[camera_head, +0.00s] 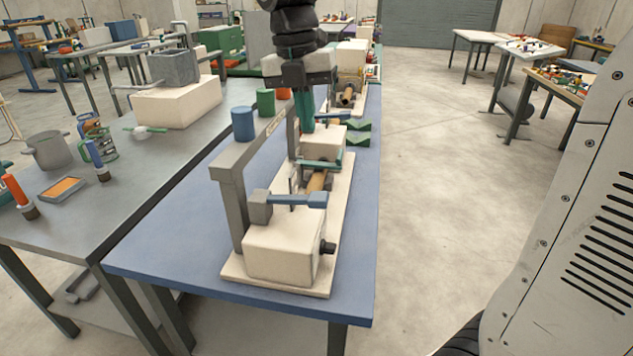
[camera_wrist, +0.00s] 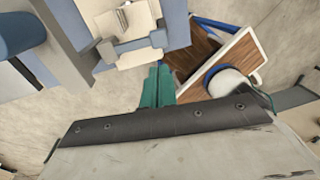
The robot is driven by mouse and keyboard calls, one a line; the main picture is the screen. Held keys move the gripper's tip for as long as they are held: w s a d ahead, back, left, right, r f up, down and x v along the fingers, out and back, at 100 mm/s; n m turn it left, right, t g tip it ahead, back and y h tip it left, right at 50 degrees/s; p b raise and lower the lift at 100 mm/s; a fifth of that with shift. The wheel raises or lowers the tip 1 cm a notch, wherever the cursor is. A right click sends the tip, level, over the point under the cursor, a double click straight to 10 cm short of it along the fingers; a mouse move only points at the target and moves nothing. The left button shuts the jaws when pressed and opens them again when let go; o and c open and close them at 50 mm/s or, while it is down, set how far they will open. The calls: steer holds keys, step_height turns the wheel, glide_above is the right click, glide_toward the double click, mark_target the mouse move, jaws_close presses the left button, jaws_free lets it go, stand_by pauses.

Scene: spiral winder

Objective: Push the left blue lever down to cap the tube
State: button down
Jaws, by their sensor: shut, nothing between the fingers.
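The winder stands on a cream base (camera_head: 232,272) on a blue table. A near blue lever (camera_head: 300,200) lies about level across the near cream block (camera_head: 285,245). A second blue lever (camera_head: 331,118) is farther back by another cream block. I cannot tell which one is called left. A tan tube (camera_head: 317,181) lies between the blocks. My gripper (camera_head: 306,127) is shut and empty, its green fingers pointing down above the far block, apart from the near lever. In the wrist view the fingers (camera_wrist: 157,72) are together, close to a lever (camera_wrist: 132,45) with a blue end.
A grey rail (camera_head: 232,172) runs along the left of the winder, with blue (camera_head: 243,124) and green (camera_head: 266,102) cylinders by it. Green V-shaped blocks (camera_head: 357,133) sit right of the far block. A grey table (camera_head: 110,180) stands left.

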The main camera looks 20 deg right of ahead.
mark_target(318, 195)
stand_by(0.3)
steer(key=f, duration=0.4)
steer(key=d+f, duration=0.1)
steer(key=f, duration=0.4)
steer(key=s+f, duration=0.1)
steer(key=f, duration=0.4)
steer(key=shift+d, duration=0.25)
